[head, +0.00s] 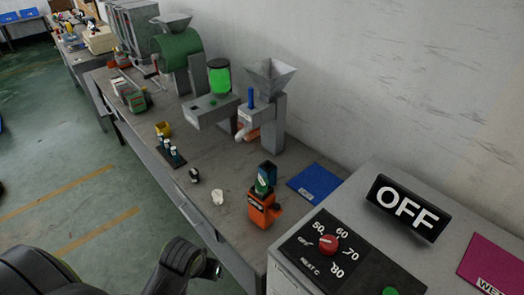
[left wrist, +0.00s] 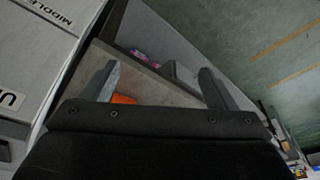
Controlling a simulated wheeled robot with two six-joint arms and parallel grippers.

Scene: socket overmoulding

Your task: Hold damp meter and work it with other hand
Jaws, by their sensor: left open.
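An orange device (head: 263,210) with a green and dark blue upper part stands upright near the bench's front edge in the head view; it seems to be the damp meter, but its markings are too small to read. My left arm comes in at the bottom of the head view, its end left of the device and apart from it. In the left wrist view my left gripper (left wrist: 160,86) has its two fingers wide apart with nothing between them. A bit of an orange thing (left wrist: 122,99) shows beside the left-hand finger, mostly hidden by the gripper body. My right gripper is not in view.
A grey cabinet (head: 362,188) with a dial panel (head: 325,244) and an OFF sign (head: 408,208) stands at right. The bench (head: 232,176) holds a blue mat (head: 316,182), a white lump (head: 217,197), a small dark item (head: 194,175), a vial rack (head: 171,153) and a hopper machine (head: 270,105).

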